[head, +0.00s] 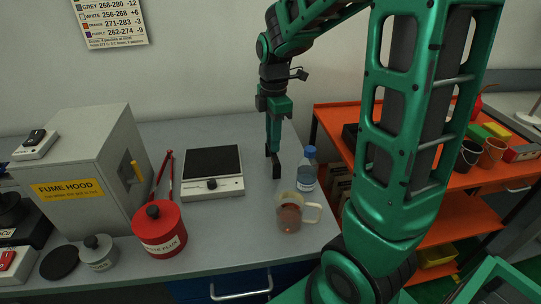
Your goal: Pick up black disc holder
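A flat round black disc (60,262) lies on the grey worktop near its front left edge; it is the only thing that looks like the black disc holder, though I cannot be sure it is that. My gripper (274,166) points down above the worktop, far to the right of the disc, between the black-topped hotplate and the blue-capped bottle. I see the fingers from the side and cannot tell whether they are open or shut. Nothing shows held in them.
Beside the disc stand a small grey lidded pot (98,254) and a red pot (160,232). The fume hood box (75,165) rises behind. A hotplate (212,172), a bottle (307,172) and a glass mug (291,213) stand near my gripper. An orange shelf unit (480,180) is at right.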

